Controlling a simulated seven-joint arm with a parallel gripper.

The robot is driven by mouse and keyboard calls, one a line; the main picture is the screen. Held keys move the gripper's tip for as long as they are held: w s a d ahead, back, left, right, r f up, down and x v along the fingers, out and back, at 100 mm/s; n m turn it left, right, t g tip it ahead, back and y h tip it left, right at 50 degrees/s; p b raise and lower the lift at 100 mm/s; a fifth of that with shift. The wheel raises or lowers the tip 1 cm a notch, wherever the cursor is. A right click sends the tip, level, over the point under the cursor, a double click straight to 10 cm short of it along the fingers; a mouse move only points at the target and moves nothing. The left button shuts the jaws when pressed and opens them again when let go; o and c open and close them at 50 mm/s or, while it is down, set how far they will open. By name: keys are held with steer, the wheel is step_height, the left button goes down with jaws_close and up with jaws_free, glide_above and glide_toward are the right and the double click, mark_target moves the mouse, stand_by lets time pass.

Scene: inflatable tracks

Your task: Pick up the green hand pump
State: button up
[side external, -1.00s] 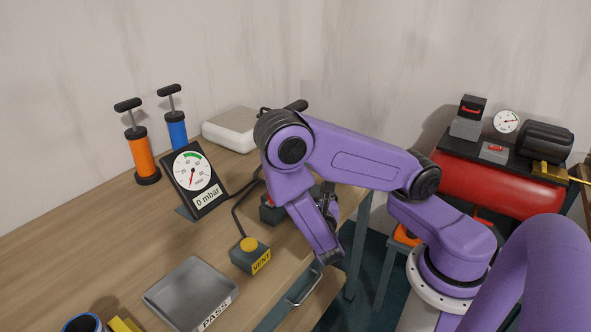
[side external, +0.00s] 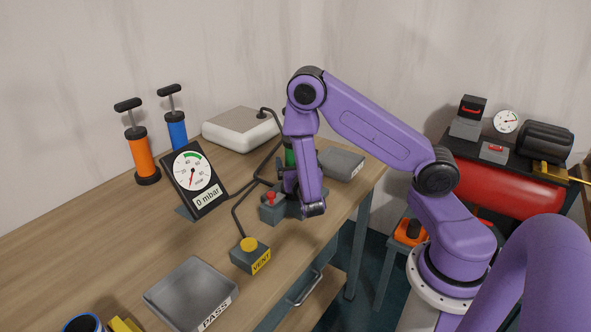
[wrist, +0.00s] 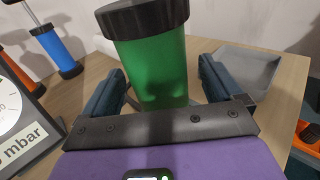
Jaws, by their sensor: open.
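The green hand pump (wrist: 155,68) stands large in the wrist view, with a black cap on its green body. Its lower end is hidden by my gripper. In the side view only a strip of its green body (side external: 290,157) shows behind my arm, and its handle is hidden. My gripper (wrist: 162,72) is open, with one finger on each side of the pump's body in the wrist view. I see a gap beside the right finger; I cannot tell whether the left finger touches.
An orange pump (side external: 142,157), a blue pump (side external: 177,130) and a gauge (side external: 193,178) stand left. A box with a red knob (side external: 271,197) sits close by my gripper. A grey tray (side external: 341,163) lies behind right. The PASS tray (side external: 190,292) and VENT button (side external: 249,254) are in front.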

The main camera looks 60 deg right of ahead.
steer(key=shift+x, duration=1.6)
steer(key=shift+a+r, duration=0.1)
steer(key=c, duration=1.4)
steer(key=shift+a+r, duration=0.1)
steer(key=shift+r, duration=4.9)
